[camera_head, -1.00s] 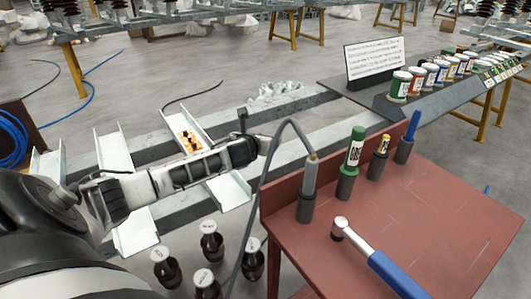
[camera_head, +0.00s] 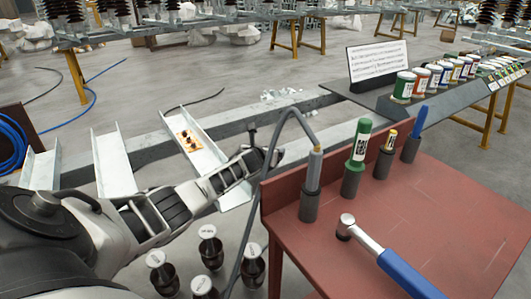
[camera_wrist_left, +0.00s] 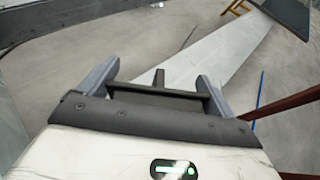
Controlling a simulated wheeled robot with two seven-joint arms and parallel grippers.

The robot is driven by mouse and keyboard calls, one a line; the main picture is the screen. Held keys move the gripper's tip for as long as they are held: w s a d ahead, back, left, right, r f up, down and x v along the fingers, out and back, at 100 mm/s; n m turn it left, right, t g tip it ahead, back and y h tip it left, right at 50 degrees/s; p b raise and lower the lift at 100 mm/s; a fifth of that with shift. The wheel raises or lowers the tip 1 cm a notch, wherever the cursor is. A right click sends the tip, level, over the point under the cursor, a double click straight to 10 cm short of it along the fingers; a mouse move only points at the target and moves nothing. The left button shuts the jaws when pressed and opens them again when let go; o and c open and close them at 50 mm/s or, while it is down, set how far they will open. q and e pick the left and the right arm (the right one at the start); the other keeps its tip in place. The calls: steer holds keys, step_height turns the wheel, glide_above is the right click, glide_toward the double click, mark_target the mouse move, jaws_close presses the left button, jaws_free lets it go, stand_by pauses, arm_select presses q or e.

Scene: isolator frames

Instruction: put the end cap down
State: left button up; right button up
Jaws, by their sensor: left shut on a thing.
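My left gripper (camera_head: 262,157) is in the head view, just left of the red table. My right gripper is not in view.
The red table (camera_head: 440,215) carries a torque wrench (camera_head: 385,262), a green tube (camera_head: 359,145) and other upright tools in holders. Several dark bottles with pale tops (camera_head: 208,250) stand below the arm. Pale channels (camera_head: 112,165) lie across long rails. A cable loops beside the gripper.

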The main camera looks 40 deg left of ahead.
arm_select(q)
steer(key=shift+f, duration=0.15)
steer(key=o, duration=0.7)
steer(key=shift+r, duration=0.35)
steer(key=shift+s+d+p, duration=0.1)
steer(key=shift+s+p, duration=0.2)
steer(key=p+v, duration=0.4)
steer(key=v, duration=0.7)
steer(key=shift+s+d, duration=0.15)
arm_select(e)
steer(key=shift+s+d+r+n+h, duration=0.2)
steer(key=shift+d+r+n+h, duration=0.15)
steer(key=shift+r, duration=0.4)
